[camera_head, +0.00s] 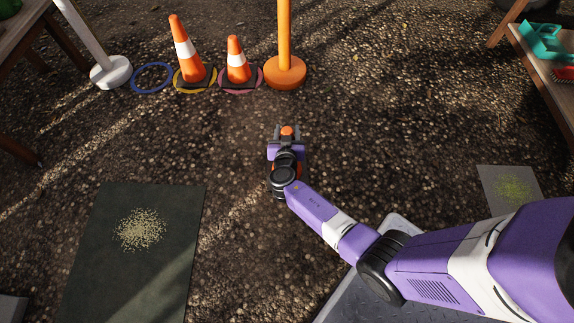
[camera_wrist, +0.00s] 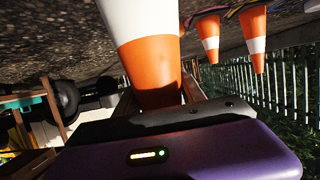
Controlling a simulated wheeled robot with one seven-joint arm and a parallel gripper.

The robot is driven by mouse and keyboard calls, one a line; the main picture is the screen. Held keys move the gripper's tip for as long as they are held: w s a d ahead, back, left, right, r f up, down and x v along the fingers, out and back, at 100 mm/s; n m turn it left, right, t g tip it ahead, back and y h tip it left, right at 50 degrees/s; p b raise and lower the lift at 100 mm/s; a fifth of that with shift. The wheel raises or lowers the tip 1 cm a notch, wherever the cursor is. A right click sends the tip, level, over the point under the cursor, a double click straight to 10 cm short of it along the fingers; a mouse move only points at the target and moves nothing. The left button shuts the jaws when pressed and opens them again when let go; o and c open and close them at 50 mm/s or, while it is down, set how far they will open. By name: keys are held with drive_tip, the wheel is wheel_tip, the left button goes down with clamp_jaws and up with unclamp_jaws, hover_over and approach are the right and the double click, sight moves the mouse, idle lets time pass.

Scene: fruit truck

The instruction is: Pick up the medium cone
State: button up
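An orange cone with a white band (camera_wrist: 155,55) fills the middle of the wrist view, where the scene appears upside down. My gripper (camera_head: 287,132) has its fingers against both sides of the cone's narrow orange end, so it appears shut on it. In the head view only the orange tip (camera_head: 287,130) shows between the fingers; the gripper hides the rest. I cannot tell whether its base touches the ground. Two more cones stand upright at the back: a taller one (camera_head: 187,52) and a shorter one (camera_head: 237,62).
The taller cone stands in a yellow ring (camera_head: 180,88), the shorter in a pink ring (camera_head: 226,89). A blue ring (camera_head: 139,80) is empty. An orange post (camera_head: 285,70) and a white-based post (camera_head: 111,73) flank them. A dark mat (camera_head: 95,240) lies left; tables stand at both sides.

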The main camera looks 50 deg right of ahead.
clamp_jaws()
drive_tip(key=shift+r, duration=0.1)
